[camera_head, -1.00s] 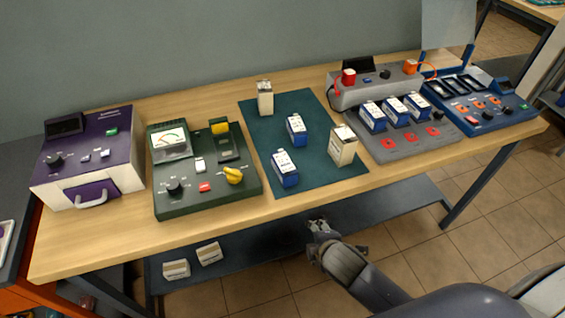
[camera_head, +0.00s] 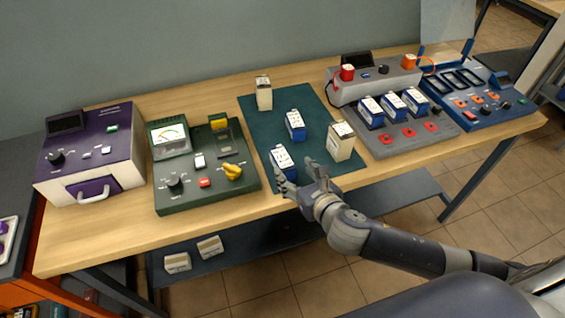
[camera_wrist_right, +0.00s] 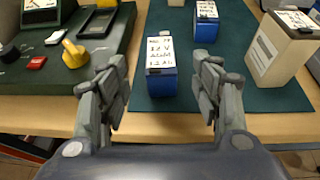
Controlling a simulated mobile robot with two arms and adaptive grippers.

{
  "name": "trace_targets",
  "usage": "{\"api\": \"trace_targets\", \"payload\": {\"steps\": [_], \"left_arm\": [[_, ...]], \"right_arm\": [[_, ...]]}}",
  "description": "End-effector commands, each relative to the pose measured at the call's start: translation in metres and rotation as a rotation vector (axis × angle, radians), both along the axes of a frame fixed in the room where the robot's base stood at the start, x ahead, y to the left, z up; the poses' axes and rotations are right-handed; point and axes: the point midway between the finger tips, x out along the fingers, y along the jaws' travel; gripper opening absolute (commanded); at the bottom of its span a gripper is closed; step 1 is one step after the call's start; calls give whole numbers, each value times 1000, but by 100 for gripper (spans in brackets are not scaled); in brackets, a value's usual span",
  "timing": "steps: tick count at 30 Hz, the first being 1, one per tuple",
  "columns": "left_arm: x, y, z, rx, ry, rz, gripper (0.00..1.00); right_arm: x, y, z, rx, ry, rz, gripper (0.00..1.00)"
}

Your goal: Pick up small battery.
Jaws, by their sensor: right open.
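A small blue battery with a white labelled top (camera_head: 283,161) stands near the front edge of the dark green mat (camera_head: 258,116). It also shows in the right wrist view (camera_wrist_right: 161,75), roughly centred ahead of the fingers. My right gripper (camera_head: 296,178) is open at the table's front edge, just short of this battery; its fingers (camera_wrist_right: 158,90) are spread and empty. A second small blue battery (camera_head: 295,126) stands behind it. Two taller cream batteries stand on the mat, one at the back (camera_head: 264,95) and one at the right (camera_head: 341,144). My left gripper is out of view.
A green tester with a yellow knob (camera_head: 205,172) stands left of the mat, and a purple-and-white unit (camera_head: 90,160) farther left. A grey charger (camera_head: 420,131) holds several blue batteries at the right. A blue charger (camera_head: 480,100) stands beyond it.

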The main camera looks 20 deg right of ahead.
Motion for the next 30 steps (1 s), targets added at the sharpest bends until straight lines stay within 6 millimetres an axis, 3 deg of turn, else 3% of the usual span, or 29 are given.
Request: {"api": "trace_targets", "payload": {"steps": [6, 30], "left_arm": [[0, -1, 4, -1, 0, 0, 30], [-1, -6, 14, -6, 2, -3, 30]], "right_arm": [[30, 3, -11, 3, 0, -2, 59], [90, 9, -36, 6, 2, -3, 59]]}}
